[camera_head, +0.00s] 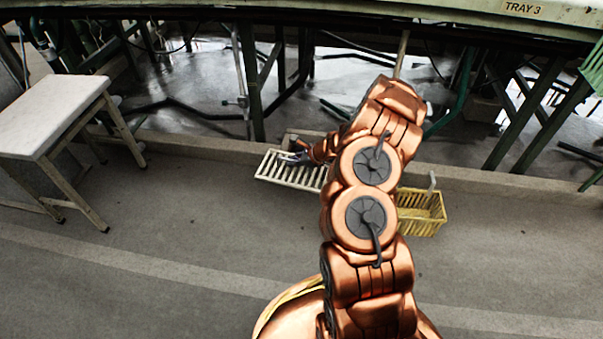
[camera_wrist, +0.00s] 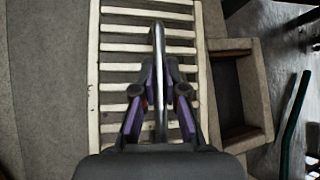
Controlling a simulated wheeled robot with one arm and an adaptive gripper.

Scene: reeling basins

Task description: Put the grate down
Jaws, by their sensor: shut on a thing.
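The grate (camera_head: 272,170), a pale slatted frame, shows left of my arm in the head view, level or nearly so. Its slats also fill the middle of the wrist view (camera_wrist: 120,66). My gripper (camera_head: 293,158) is above it. In the wrist view my gripper's purple-sided fingers (camera_wrist: 159,68) are closed around a thin grey upright loop, seemingly the grate's handle (camera_wrist: 159,45). I cannot tell whether the grate touches the floor. My arm hides its right end in the head view.
A square recess with a raised rim (camera_wrist: 242,136) lies right beside the grate in the wrist view. A yellow basket (camera_head: 421,222) stands right of my arm. A white-topped table (camera_head: 45,112) is at left. Green-framed benches run along the back. The front floor is clear.

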